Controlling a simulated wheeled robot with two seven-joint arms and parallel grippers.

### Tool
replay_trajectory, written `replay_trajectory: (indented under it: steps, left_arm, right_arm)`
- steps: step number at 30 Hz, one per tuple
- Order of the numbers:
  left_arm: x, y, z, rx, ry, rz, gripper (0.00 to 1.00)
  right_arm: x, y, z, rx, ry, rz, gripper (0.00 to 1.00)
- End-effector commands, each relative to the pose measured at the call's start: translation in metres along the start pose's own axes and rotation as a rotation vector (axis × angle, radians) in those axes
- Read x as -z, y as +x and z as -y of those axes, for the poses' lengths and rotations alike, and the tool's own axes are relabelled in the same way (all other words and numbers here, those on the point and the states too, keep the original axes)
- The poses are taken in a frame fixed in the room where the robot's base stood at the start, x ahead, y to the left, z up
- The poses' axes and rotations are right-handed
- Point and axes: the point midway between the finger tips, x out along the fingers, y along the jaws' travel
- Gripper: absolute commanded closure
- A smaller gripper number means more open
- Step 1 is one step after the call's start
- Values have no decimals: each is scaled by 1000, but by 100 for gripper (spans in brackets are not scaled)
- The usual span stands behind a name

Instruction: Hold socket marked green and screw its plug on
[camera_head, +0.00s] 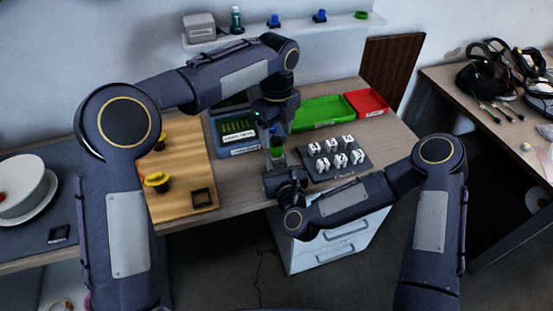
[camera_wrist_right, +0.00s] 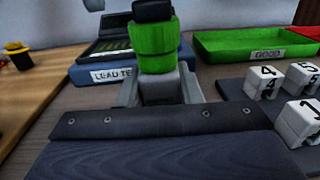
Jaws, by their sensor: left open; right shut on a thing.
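A green-banded socket (camera_head: 277,152) stands upright between the fingers of my right gripper (camera_head: 275,163), which is shut on it. In the right wrist view the green socket (camera_wrist_right: 155,45) sits between grey fingers, with a black part (camera_wrist_right: 153,10) on top. I cannot tell whether that part is the plug. My left gripper (camera_head: 272,118) is open, pointing down directly above the socket. Its fingertips are small and partly hidden by the arm, so any contact with the socket is unclear.
A blue lead tester (camera_head: 240,150) stands just behind and left. A green tray (camera_head: 320,113) and red tray (camera_head: 367,103) lie at the back right. A dark rack (camera_head: 350,174) bears several white numbered blocks. A wooden board (camera_head: 185,160) lies left. A shelf (camera_head: 295,30) hangs behind.

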Motion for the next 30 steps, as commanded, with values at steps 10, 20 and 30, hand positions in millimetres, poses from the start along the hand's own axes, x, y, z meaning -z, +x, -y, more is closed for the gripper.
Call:
replay_trajectory:
  steps: [10, 20, 30]
  left_arm:
    - [0, -71, 1, 4, -1, 1, 42]
    - [0, -90, 0, 1, 0, 0, 42]
    - [0, -90, 0, 0, 0, 0, 42]
  right_arm:
    - [0, 0, 0, 1, 0, 0, 100]
    - [0, 0, 0, 1, 0, 0, 100]
    - [0, 0, 0, 1, 0, 0, 46]
